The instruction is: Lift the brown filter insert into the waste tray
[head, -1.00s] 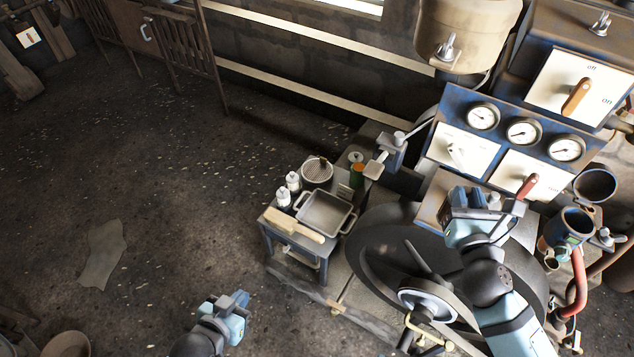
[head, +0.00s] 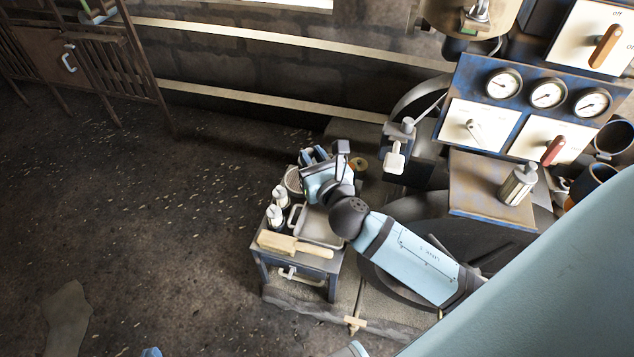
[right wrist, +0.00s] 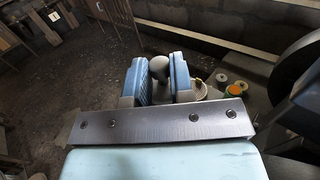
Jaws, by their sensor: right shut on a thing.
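My right gripper (head: 314,157) is above the far side of the small table, beyond the tray. In the right wrist view its two blue fingers stand on either side of a dull grey-brown rounded thing (right wrist: 159,68), which I take to be the filter insert. The grey waste tray (head: 321,228) sits on the small table, partly covered by my right arm. Only a small blue tip of my left gripper (head: 151,352) shows at the bottom edge, so its fingers are hidden.
The small table also holds two white bottles (head: 277,216), a wooden-handled brush (head: 293,245) and a round mesh pan (head: 293,181), partly hidden by my gripper. A jar with an orange-green label (right wrist: 236,89) stands close by. A metal canister (head: 517,185) stands on the engine's brown shelf.

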